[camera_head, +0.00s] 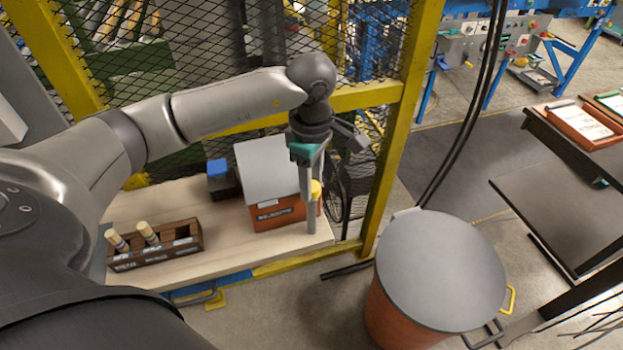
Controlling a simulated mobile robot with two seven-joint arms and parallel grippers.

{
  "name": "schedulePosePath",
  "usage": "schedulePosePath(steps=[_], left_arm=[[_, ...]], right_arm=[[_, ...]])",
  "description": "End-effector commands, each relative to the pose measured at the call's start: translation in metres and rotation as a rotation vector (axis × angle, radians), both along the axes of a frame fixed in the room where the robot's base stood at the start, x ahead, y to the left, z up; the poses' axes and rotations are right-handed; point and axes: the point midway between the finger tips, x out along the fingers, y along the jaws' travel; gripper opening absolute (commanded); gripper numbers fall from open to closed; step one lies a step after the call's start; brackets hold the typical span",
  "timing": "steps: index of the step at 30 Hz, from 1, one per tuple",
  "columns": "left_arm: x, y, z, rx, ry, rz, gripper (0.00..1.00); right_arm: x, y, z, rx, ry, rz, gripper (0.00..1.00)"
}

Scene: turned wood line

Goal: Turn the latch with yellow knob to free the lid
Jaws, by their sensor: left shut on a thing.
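An orange-red box (268,215) with a grey lid (267,168) stands on the pale wooden bench. The lid lies sloped over the box. A yellow knob (316,190) shows at the box's right side. My left gripper (312,225) reaches down from above at that side, its fingers at the knob and shut on it. The fingers hide part of the knob, and the rest of the latch cannot be made out. My right gripper does not show.
A dark wooden rack (155,252) with two pegs stands at the bench's left front. A small blue-topped black block (222,180) sits left of the box. A yellow-framed mesh fence (385,150) rises behind. A large lidded bin (440,270) stands right of the bench.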

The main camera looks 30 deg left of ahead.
Motion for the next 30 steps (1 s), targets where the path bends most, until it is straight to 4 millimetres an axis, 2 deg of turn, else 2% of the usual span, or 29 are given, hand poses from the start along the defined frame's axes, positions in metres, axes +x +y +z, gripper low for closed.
schedulePosePath(steps=[11,30], left_arm=[[0.0,0.0,0.0,0.0,-0.001,0.157,0.0],[0.0,0.001,0.0,0.0,-0.003,0.75,0.0]], right_arm=[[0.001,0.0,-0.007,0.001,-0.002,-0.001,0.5],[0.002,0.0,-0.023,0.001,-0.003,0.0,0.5]])
